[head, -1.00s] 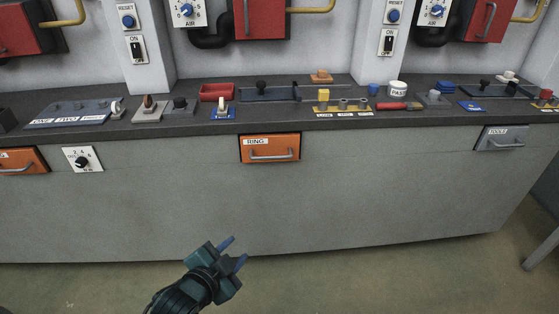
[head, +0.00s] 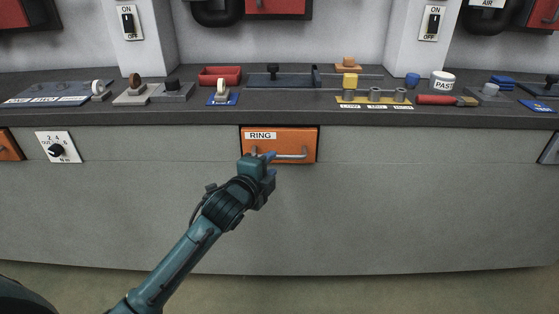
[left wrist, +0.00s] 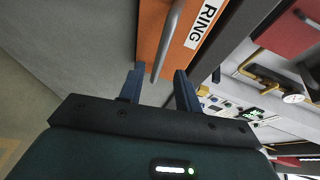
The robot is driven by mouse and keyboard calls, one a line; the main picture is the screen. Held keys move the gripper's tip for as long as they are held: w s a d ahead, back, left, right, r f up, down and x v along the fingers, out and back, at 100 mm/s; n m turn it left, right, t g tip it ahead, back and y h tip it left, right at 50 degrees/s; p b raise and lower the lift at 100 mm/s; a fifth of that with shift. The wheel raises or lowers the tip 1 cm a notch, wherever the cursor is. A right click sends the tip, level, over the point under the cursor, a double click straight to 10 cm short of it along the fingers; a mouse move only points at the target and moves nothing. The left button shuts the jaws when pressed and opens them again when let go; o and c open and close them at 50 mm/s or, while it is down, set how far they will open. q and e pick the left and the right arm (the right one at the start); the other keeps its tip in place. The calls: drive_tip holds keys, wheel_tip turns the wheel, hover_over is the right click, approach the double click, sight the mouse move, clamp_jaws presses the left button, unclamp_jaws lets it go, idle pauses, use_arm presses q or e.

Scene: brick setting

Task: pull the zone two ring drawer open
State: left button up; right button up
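The orange drawer labelled RING (head: 300,139) is shut in the front of the grey bench in the head view. Its metal bar handle (head: 292,155) runs across the front. My left gripper (head: 269,164) is at the left part of this handle and hides its left end. In the left wrist view the drawer (left wrist: 155,25) and handle (left wrist: 168,42) are close ahead. The two blue fingers of the gripper (left wrist: 158,82) stand apart, with the handle's end showing between them. Whether they touch it, I cannot tell. My right gripper is out of view.
The dark worktop (head: 300,111) overhangs just above the drawer. It carries a red tray (head: 220,76), a blue-based switch (head: 222,98) and a yellow rack (head: 374,102). A dial plate (head: 58,147) is left on the bench front. The bench face below the drawer is clear.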

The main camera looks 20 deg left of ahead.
sight(278, 158)
use_arm(q)
drive_tip(key=b+x, duration=0.1)
drive_tip(key=x, duration=0.5)
drive_tip(key=shift+w, duration=0.1)
clamp_jaws()
idle(0.5)
